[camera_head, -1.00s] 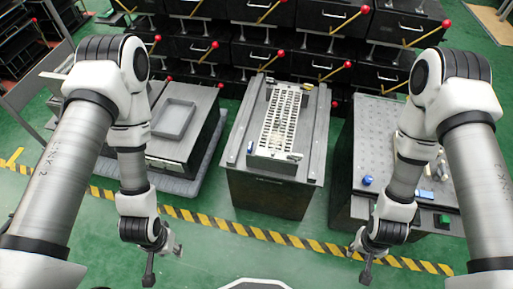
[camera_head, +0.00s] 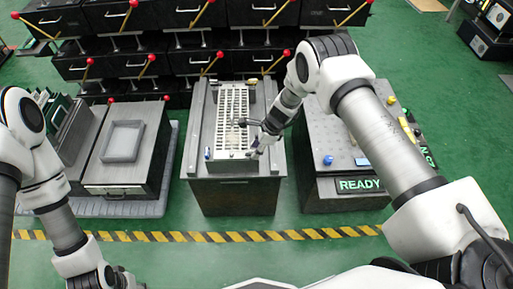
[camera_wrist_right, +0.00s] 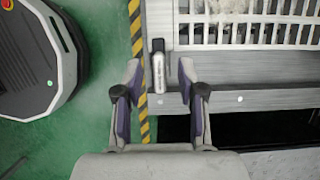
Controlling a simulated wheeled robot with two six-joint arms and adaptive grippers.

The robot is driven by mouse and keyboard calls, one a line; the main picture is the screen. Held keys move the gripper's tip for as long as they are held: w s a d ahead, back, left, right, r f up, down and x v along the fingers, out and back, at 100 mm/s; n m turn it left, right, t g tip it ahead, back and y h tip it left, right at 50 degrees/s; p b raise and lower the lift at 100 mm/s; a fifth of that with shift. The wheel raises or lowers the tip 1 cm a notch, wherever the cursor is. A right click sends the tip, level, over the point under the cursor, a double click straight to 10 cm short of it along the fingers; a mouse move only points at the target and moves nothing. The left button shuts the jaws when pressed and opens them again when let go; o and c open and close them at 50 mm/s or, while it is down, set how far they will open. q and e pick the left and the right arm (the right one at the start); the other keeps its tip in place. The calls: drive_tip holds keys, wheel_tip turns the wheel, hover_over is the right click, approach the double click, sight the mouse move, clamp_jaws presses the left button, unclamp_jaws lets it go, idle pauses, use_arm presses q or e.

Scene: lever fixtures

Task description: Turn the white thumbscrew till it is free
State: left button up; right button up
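The white thumbscrew (camera_wrist_right: 159,72) shows in the right wrist view as a pale, upright-in-picture piece with a dark end, at the edge of the rack. My right gripper (camera_wrist_right: 160,78) is open, with one finger on each side of the thumbscrew and a visible gap on both sides. In the head view my right gripper (camera_head: 248,137) is over the front right part of the white slotted rack (camera_head: 232,103) on the middle bench and partly hides that corner. My left gripper is at the bottom left edge of the head view, its fingers cut off or too small to read.
A blue knob (camera_head: 207,153) sits at the rack's front left. A grey bench with a shallow tray (camera_head: 124,141) stands left. The right bench has a blue knob (camera_head: 328,160) and a READY sign (camera_head: 361,184). Red-tipped levers line the back. Green floor lies in front.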

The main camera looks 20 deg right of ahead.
clamp_jaws()
